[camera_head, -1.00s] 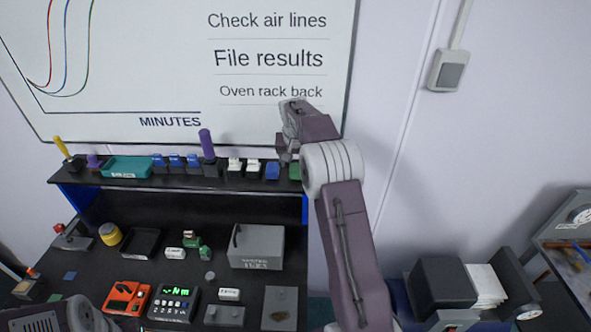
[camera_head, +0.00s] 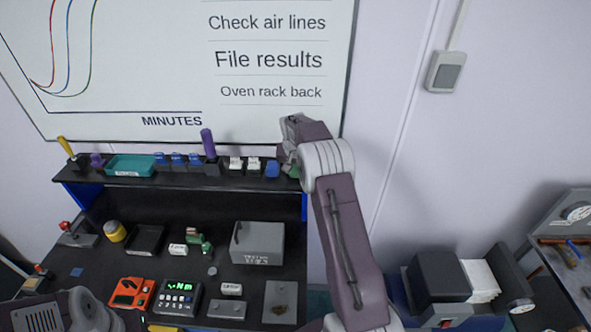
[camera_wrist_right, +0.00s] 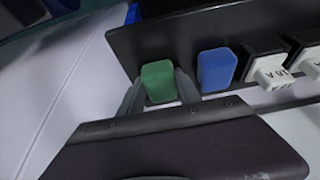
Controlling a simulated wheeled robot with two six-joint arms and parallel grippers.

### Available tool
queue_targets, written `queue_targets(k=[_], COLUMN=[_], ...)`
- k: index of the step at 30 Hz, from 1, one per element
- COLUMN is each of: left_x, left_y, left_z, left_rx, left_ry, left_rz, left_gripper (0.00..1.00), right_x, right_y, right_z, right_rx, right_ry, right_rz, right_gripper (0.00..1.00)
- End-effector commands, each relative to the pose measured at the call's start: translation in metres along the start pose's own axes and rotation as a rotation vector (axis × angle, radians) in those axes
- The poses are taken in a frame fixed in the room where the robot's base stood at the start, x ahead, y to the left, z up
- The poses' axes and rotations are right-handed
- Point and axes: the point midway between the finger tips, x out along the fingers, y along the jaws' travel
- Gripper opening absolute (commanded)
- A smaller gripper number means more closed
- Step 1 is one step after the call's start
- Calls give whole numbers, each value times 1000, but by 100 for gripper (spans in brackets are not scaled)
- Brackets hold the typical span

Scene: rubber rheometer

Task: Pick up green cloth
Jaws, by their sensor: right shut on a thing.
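The green cloth (camera_wrist_right: 158,82) is a small folded block at the end of the black shelf, beside a blue one. In the right wrist view my right gripper (camera_wrist_right: 160,92) has one finger on each side of it and is shut on it. In the head view my right gripper (camera_head: 287,160) is at the right end of the shelf, and the arm mostly hides the cloth. My left arm shows at the lower left of the head view; its fingertips are not in view.
The blue block (camera_wrist_right: 216,68) stands close beside the green cloth, with white-topped blocks (camera_wrist_right: 270,70) farther along the shelf (camera_head: 130,180). A teal tray (camera_head: 128,172) sits at its left. A grey box (camera_head: 258,243) and several small items are on the bench below.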

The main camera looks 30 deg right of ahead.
Motion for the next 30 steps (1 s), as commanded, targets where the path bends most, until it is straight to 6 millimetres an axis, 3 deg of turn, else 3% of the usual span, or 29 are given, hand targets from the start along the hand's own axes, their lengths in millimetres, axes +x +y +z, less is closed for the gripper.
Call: queue_targets(k=[5,10,15,21,30], left_x=[7,20,44,60,68], left_y=[0,0,-1,-1,-1], left_z=[1,2,5,6,7], left_rx=[0,0,0,0,0], left_ry=[0,0,0,0,0], left_rz=[0,0,0,0,0], left_gripper=[36,36,36,36,36], right_x=[-7,-35,-62,-94,-121], right_y=[0,0,34,70,98], right_z=[-4,-17,-5,4,12], right_rx=[0,1,4,4,1], right_ry=[4,8,5,4,1], right_rz=[-1,-1,1,1,1], right_gripper=[2,2,2,2,2])
